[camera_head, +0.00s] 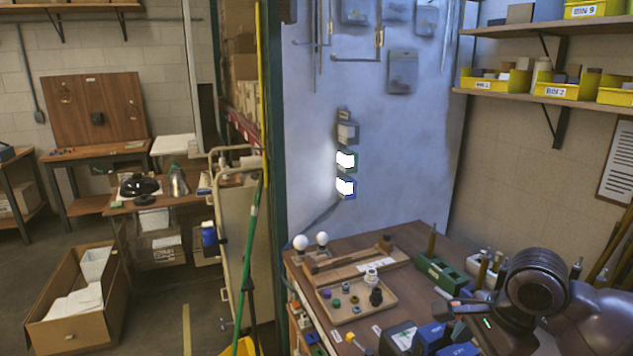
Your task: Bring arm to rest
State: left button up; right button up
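My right arm (545,285), dark and glossy, comes in from the right edge over the right end of the workbench. Its gripper (466,309) seems to be the dark part at the arm's left, low over the bench. Its fingers are too small and dark to show whether they are open or shut. I see nothing clearly held in it. My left arm and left gripper are out of view. A wooden tray (338,319) with several small rings and a dark fitting lies on the bench. Two white bulbs (300,242) (322,238) stand at the bench's back left.
A green block (440,272) and blue-and-black boxes (432,336) are close to my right arm. Yellow bins (497,81) sit on the wall shelf above. A green pole (252,240) stands left of the workbench. Floor is open at lower left, beside a cardboard box (72,335).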

notch_tip(320, 180, down, 18)
jog(key=s+a+n+t+y+b, duration=0.1)
jog(key=s+n+t+y, duration=0.1)
jog(key=n+t, duration=0.5)
jog(key=s+d+f+n+t+h+b, duration=0.1)
jog(key=s+d+f+n+t+h, duration=0.2)
jog(key=s+f+n, duration=0.7)
jog(key=s+d+f+h, duration=0.1)
jog(key=s+h, duration=0.1)
jog(key=shift+s, duration=0.4)
